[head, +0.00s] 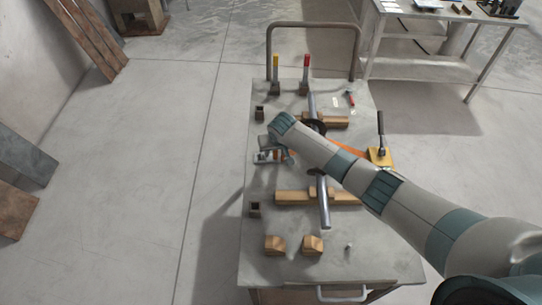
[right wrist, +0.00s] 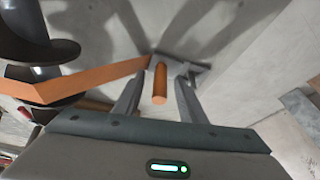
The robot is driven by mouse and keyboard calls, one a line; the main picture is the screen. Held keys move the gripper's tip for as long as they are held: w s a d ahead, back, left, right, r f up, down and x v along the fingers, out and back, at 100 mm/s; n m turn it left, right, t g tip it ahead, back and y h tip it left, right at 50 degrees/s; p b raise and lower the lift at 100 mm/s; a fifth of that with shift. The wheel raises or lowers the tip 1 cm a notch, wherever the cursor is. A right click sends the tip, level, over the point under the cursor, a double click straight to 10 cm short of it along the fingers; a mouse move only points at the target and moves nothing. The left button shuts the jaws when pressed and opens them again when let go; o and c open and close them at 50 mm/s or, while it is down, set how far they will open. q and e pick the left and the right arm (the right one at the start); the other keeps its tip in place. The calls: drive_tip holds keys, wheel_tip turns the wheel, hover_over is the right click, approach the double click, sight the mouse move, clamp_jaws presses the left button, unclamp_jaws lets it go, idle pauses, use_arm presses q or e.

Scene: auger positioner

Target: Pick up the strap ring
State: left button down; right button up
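An orange strap (right wrist: 85,85) runs from the dark auger (right wrist: 35,80) at the left of the right wrist view toward my right gripper (right wrist: 165,70). An orange cylindrical piece, apparently the strap ring (right wrist: 160,88), lies between its two grey fingers. The fingers stand apart, with visible gaps beside the orange piece; no firm grip shows. In the head view the orange strap (head: 372,147) shows right of the auger shaft (head: 324,210), and my right arm hides much of the auger's middle. My left gripper is not in view.
The cart top (head: 275,225) carries wooden supports (head: 290,198) under the shaft, several small blocks and upright handled tools. A yellow block (head: 380,157) with a lever stands at the right edge. A workbench (head: 420,68) is at the back right.

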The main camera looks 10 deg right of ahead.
clamp_jaws()
drive_tip(key=shift+r, duration=0.1)
drive_tip(key=shift+r+b, duration=0.35)
drive_tip(key=shift+r, duration=0.4)
wheel_tip(320, 180, up, 2)
drive_tip(key=shift+r+b, duration=0.25)
drive_tip(key=shift+b, duration=0.15)
drive_tip(key=w+d+r+b, duration=0.4)
drive_tip(key=w+d+r, duration=0.2)
drive_tip(key=w+d, duration=0.1)
drive_tip(key=shift+w+d+r+b, duration=0.35)
drive_tip(key=shift+w+d+r, duration=0.05)
drive_tip(key=shift+w, duration=0.5)
